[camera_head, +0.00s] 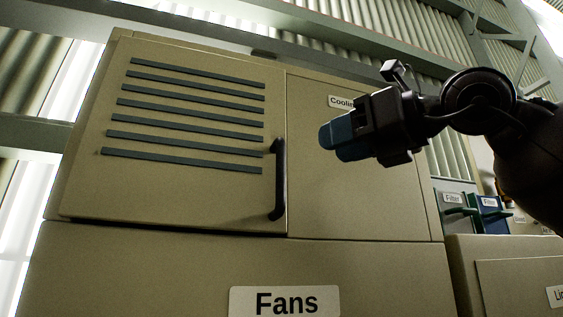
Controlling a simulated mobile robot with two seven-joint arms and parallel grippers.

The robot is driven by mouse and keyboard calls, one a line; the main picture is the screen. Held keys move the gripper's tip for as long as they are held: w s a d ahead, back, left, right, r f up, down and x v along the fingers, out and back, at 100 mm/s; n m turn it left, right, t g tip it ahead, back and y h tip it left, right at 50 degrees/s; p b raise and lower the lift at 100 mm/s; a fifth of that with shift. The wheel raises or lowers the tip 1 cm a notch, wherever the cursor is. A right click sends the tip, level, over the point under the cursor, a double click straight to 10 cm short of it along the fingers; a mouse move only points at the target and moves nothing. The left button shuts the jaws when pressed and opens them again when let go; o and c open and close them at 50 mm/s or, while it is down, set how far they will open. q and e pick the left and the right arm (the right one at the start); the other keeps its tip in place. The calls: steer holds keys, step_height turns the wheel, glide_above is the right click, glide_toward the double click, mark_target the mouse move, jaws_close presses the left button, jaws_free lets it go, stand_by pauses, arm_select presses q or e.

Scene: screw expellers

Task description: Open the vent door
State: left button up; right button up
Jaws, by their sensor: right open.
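The vent door (190,185) is a tan panel with several dark horizontal slats, on the upper left of a tan cabinet. It looks closed, flush with the cabinet front. Its dark vertical handle (279,180) is at the door's right edge. My right gripper (328,138) comes in from the right, with blue-grey fingertips pointing left toward the handle. It is open and empty, to the right of the handle and apart from it in the picture. It hides part of the panel labelled "Cooling". My left gripper is not in view.
The plain panel (350,205) beside the door has a partly hidden label. A "Fans" label (285,302) is on the cabinet below. Filter units (487,213) with green and blue parts and another tan box (515,270) stand at the right. The space before the vent door is clear.

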steer(key=p, duration=0.3)
glide_above(281, 200)
steer(key=shift+w, duration=0.4)
jaws_close()
